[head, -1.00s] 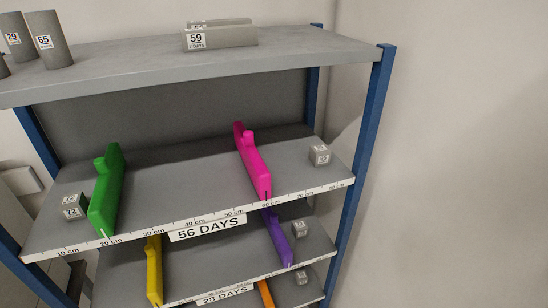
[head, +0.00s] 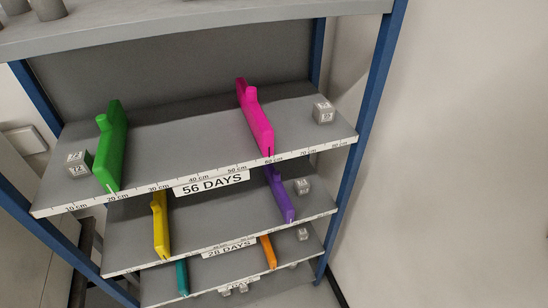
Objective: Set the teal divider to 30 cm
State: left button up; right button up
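The teal divider (head: 182,278) stands at the left part of a low shelf, below the yellow divider, in the head view. Only its front end shows; the shelf above hides the rest. The scale on that shelf's front edge (head: 204,290) is too small to read, so I cannot tell its centimetre setting. Neither of my grippers is in view.
Above it are a green divider (head: 112,148) and a pink divider (head: 257,120) on the 56 DAYS shelf, then yellow (head: 160,226) and purple (head: 279,196) dividers. An orange divider (head: 268,253) shares the teal one's shelf. Small grey cubes (head: 323,111) and blue posts (head: 362,110) flank them.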

aim_at(180, 269)
jog(key=u, duration=1.15)
